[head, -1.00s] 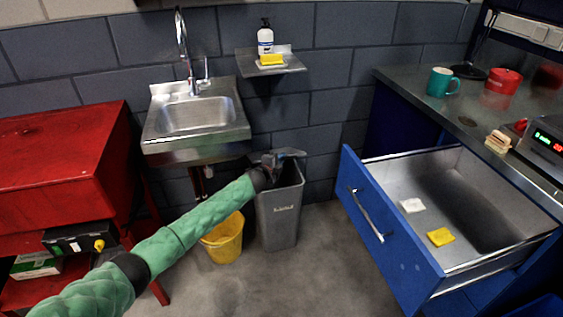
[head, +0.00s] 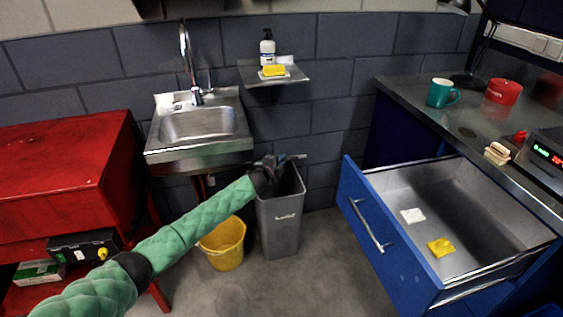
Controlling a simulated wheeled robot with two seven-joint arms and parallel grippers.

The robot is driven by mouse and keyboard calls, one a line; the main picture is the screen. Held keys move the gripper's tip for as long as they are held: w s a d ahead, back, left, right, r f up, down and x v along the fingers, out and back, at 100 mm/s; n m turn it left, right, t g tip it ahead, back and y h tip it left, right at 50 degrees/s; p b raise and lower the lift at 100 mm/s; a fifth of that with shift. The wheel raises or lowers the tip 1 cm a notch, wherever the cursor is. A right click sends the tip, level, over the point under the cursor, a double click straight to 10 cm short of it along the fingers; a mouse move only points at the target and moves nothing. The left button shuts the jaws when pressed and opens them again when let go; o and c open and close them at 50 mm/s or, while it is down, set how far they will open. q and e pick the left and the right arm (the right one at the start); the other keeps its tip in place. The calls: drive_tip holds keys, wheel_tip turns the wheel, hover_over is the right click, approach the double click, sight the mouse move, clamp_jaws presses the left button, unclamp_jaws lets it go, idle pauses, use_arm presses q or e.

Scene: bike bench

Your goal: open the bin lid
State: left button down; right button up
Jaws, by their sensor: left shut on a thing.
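The grey bin (head: 280,228) stands on the floor against the wall, right of the sink. Its dark inside shows at the top right, so the mouth is at least partly uncovered. The bin lid (head: 291,157) shows as a thin grey strip above the rear of the mouth, raised from the rim. My left gripper (head: 274,165) is at the top of the bin, shut on the lid; its fingertips are small and partly hidden. My green left arm covers the bin's upper left corner. My right gripper is out of view.
A yellow bucket (head: 223,244) stands just left of the bin under my left arm. The sink (head: 199,124) and a small wall shelf (head: 274,77) are above. An open blue drawer (head: 385,215) juts out at the right. Floor in front is clear.

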use_arm(q)
drive_tip(key=c, duration=1.5)
unclamp_jaws()
drive_tip(key=shift+s, duration=0.1)
drive_tip(key=f+v, duration=0.1)
drive_tip(key=v, duration=0.6)
drive_tip(key=shift+s+a+r, duration=0.2)
drive_tip(key=shift+s+r, duration=0.05)
drive_tip(key=shift+r, duration=0.3)
